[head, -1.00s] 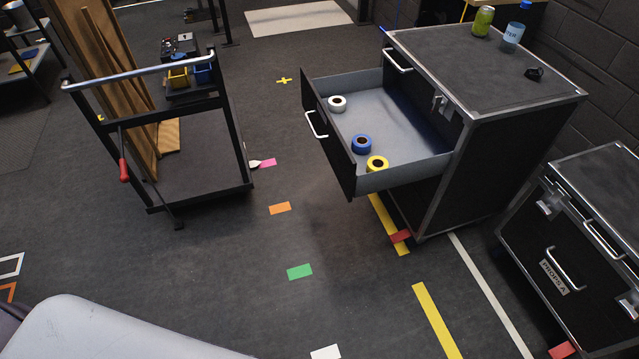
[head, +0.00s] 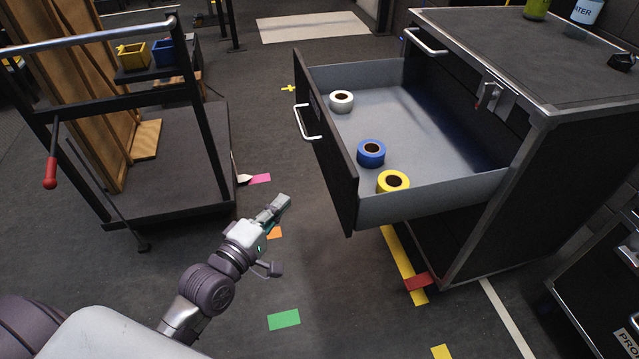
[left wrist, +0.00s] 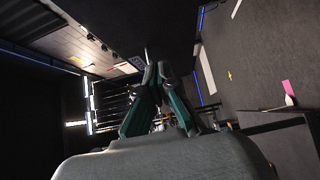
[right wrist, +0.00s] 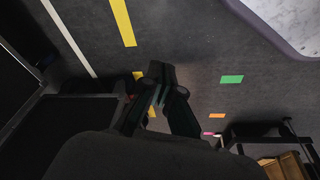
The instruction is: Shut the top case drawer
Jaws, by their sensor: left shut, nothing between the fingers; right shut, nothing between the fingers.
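The black case (head: 540,160) stands at the right in the head view. Its top drawer (head: 340,190) is pulled far out toward the left, with a silver handle (head: 307,122) on its front. Inside lie a white tape roll (head: 341,101), a blue one (head: 371,153) and a yellow one (head: 393,181). My left gripper (head: 284,201) is shut and empty, left of the drawer front and apart from it. Its closed fingers also show in the left wrist view (left wrist: 158,70). My right gripper (right wrist: 160,72) is shut and empty over the floor in the right wrist view; the head view does not show it.
A black cart (head: 170,200) with wooden boards and small bins stands at the left. A second case (head: 610,290) is at the lower right. A green can (head: 536,8) and a water bottle (head: 587,11) stand on the case top.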

